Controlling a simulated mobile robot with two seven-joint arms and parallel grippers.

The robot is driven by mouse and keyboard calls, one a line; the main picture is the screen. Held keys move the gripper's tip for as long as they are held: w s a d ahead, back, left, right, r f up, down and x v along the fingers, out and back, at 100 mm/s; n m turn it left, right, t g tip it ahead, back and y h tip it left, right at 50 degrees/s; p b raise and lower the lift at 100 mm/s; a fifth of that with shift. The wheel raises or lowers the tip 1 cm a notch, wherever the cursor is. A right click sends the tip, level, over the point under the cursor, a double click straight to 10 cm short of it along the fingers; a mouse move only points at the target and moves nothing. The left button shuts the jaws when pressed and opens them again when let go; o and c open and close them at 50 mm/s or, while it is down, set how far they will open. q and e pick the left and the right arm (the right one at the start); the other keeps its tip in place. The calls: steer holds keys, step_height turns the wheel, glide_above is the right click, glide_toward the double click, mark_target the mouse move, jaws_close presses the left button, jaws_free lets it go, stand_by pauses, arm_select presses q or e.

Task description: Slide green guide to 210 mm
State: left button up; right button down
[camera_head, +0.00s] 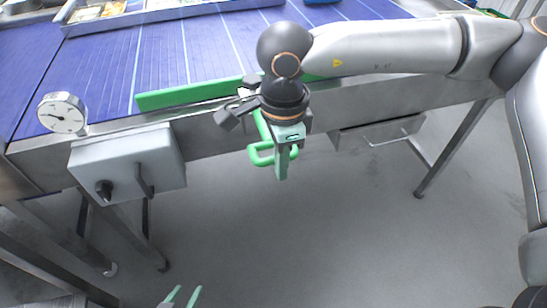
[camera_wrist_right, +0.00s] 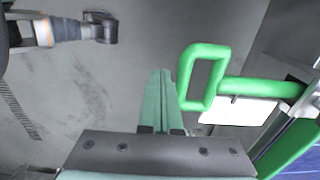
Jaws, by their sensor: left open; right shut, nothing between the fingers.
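The green guide (camera_head: 185,95) is a long bar lying along the near edge of the blue conveyor belt. Its green loop handle (camera_head: 259,154) sticks out in front of the conveyor frame and also shows in the right wrist view (camera_wrist_right: 184,88). My right gripper (camera_head: 282,176) points down just right of the handle, shut and empty. In the right wrist view its closed green fingers (camera_wrist_right: 158,74) are beside the loop, with a small gap apparent and the loop not between them. My left gripper (camera_head: 181,293) is open and empty at the bottom edge, far from the guide. No 210 mm mark is readable.
A round dial gauge (camera_head: 63,114) and a grey control box (camera_head: 128,163) with a knob are on the conveyor's near left side. A metal tray (camera_head: 100,12) lies at the far left. My right arm covers part of the belt. The floor in front is clear.

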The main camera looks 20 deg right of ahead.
steer(key=shift+w, duration=1.4)
stand_by(1.5)
steer(key=shift+s, duration=0.1)
step_height(320, 180, up, 8)
steer(key=s+p, duration=0.2)
steer(key=p, duration=0.1)
steer(key=shift+s, duration=0.4)
stand_by(0.5)
stand_by(0.4)
